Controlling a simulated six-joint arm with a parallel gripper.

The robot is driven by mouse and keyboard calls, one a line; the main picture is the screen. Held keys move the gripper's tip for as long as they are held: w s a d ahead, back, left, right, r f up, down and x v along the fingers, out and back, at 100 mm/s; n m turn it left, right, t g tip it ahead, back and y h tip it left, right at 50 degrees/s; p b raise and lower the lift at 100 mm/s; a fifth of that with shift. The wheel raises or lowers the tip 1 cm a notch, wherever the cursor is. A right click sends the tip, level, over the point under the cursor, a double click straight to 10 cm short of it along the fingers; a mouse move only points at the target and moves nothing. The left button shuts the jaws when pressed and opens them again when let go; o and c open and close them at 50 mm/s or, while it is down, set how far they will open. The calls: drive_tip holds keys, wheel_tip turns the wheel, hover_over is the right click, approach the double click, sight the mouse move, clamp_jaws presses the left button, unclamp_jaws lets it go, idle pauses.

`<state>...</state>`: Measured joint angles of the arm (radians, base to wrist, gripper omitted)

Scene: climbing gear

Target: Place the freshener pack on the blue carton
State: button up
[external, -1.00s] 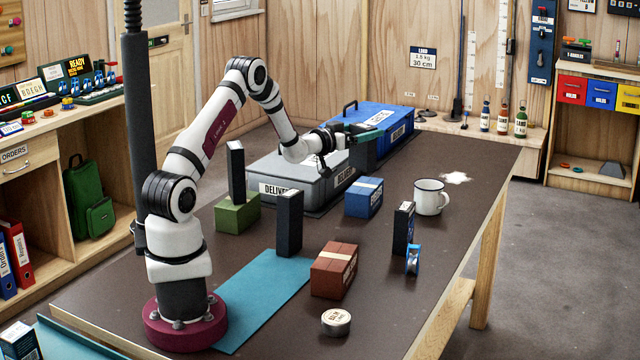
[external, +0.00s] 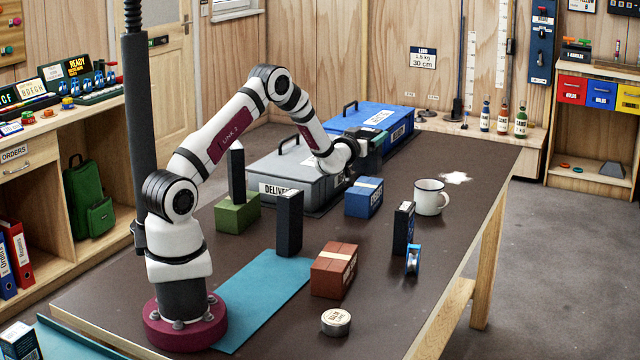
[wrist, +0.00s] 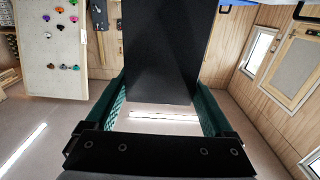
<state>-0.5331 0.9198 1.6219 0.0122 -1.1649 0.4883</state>
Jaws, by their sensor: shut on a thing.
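My gripper (external: 368,142) is shut on a dark upright box-shaped pack (wrist: 163,55), which fills the space between its green fingers in the wrist view. Its label is not visible, so I cannot tell if it is the freshener pack. In the external view the held pack (external: 372,164) is partly hidden by my wrist, behind and above the blue carton (external: 362,199). The blue carton stands on the table with a pale band across its top. I cannot tell the exact gap between pack and carton.
Dark packs stand on a green carton (external: 237,214), at the blue mat (external: 262,300), and by a blue reel (external: 413,260). A white mug (external: 430,198) is right of the blue carton. A grey case (external: 290,172) and blue case (external: 372,117) are behind. A red carton (external: 333,270) is in front.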

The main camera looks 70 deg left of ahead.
drive_tip(key=a+f, duration=0.1)
drive_tip(key=a, duration=0.2)
drive_tip(key=shift+s+f, duration=0.15)
drive_tip(key=shift+f, duration=0.25)
wheel_tip(320, 180, down, 4)
drive_tip(key=shift+f, duration=0.1)
drive_tip(key=shift+f, duration=0.1)
drive_tip(key=o, duration=1.3)
